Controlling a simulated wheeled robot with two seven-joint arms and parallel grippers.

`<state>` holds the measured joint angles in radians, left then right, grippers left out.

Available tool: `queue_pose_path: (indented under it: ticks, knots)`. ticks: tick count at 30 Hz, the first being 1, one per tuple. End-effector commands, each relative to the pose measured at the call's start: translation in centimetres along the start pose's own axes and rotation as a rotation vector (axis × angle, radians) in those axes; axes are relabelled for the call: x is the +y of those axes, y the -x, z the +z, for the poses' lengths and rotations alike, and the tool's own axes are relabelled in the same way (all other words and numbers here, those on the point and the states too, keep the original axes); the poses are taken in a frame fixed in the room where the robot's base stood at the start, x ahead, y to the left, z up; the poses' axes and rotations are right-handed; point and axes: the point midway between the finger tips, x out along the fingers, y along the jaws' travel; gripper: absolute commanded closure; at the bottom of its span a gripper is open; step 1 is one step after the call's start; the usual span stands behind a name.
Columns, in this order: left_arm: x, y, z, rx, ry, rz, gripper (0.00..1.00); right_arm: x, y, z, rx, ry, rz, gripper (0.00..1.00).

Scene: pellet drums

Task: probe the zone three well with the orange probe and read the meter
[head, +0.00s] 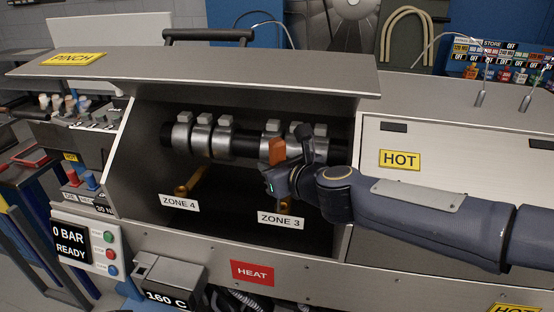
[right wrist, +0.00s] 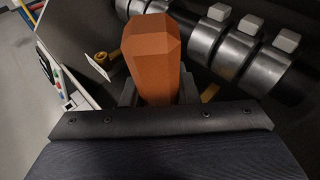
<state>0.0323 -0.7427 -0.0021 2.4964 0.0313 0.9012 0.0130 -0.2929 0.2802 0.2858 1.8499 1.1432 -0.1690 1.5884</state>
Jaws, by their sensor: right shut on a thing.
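My right gripper (head: 275,180) is inside the open machine bay, in front of the barrel and just above the ZONE 3 label (head: 281,219). It is shut on the orange probe (head: 277,150), whose orange handle sticks up from the jaws. The handle also fills the middle of the right wrist view (right wrist: 152,60). The probe's tip is hidden, so I cannot tell whether it is in the zone three well (head: 285,205), a brass fitting partly covered by the label and gripper. A meter (head: 166,296) on the front reads 160 C. My left gripper is not in view.
The barrel (head: 240,143) with metal bands runs across the bay behind my gripper. A ZONE 4 label (head: 179,203) and brass fitting (head: 185,189) are to the left. A lid marked PINCH (head: 210,70) overhangs the bay. A cover marked HOT (head: 455,160) stands right.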

Motion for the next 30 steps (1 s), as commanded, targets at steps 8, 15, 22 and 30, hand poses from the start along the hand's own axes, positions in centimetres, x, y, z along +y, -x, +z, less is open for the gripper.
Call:
queue_pose_path:
  ticks: [8, 15, 22, 30]
  knots:
    - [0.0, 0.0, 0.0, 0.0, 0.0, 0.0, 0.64, 2.0, 2.1, -0.2, -0.002, 0.001, 0.002, 0.97]
    - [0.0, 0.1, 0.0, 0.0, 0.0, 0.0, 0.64, 3.7, 3.8, -0.4, -0.001, 0.001, 0.001, 0.97]
    - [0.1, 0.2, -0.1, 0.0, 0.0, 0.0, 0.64, 5.1, 5.2, -0.6, -0.002, 0.0, 0.0, 0.97]
    - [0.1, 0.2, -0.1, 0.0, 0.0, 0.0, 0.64, 5.3, 5.5, -0.7, -0.001, -0.001, 0.0, 0.97]
